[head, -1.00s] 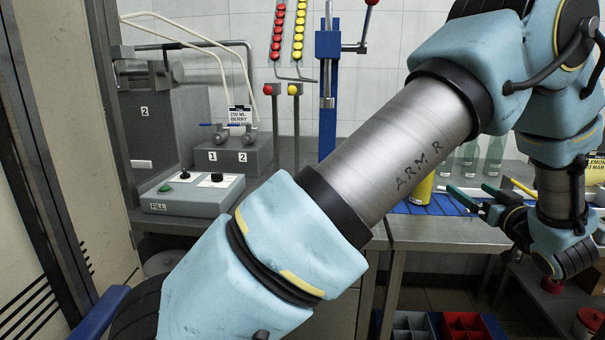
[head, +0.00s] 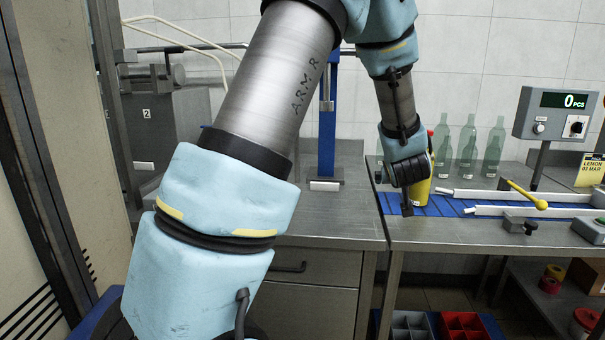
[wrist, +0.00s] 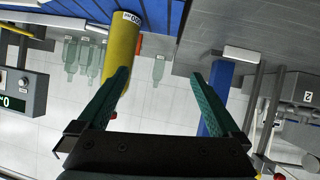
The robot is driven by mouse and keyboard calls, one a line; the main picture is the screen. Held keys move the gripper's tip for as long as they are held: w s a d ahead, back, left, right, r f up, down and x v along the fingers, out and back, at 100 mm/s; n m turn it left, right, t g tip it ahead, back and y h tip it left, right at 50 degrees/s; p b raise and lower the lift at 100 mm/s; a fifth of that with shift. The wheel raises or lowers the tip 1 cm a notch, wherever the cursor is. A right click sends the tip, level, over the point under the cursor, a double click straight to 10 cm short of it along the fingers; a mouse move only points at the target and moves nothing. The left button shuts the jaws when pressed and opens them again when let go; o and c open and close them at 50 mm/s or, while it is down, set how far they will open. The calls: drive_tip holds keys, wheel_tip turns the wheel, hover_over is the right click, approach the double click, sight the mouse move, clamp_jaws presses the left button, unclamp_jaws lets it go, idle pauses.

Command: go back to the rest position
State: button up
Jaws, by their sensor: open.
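My gripper (wrist: 158,76) is open in the wrist view, its two green fingers spread with nothing between their tips. The wrist picture is upside down. In the head view my gripper (head: 407,207) hangs by the left end of the blue conveyor, in front of a yellow cylinder (head: 422,192); its fingers are hard to make out there. In the wrist view the yellow cylinder (wrist: 121,45) shows behind the left finger. I cannot tell whether they touch.
Several clear bottles (head: 466,140) stand behind the blue conveyor (head: 450,205). A blue post (head: 327,130) stands left of my gripper. A counter display (head: 558,112) and white guide rails (head: 530,196) are at the right. The grey worktop (head: 330,215) has free room.

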drive_tip(key=s+a+f+g+y, duration=0.1)
drive_tip(key=s+a+g, duration=0.2)
drive_tip(key=s+a, duration=0.4)
drive_tip(key=s+a+f+g+y, duration=0.1)
drive_tip(key=s+a+g, duration=0.3)
drive_tip(key=a, duration=0.9)
drive_tip(key=s+a+f+g+y+p, duration=0.1)
drive_tip(key=s+a+f+g, duration=0.1)
drive_tip(key=s+a, duration=0.8)
drive_tip(key=shift+a+f+n+g, duration=0.35)
drive_tip(key=shift+a+g, duration=0.15)
drive_tip(key=shift+g, duration=0.2)
drive_tip(key=shift+w, duration=0.1)
drive_tip(key=shift+c, duration=0.2)
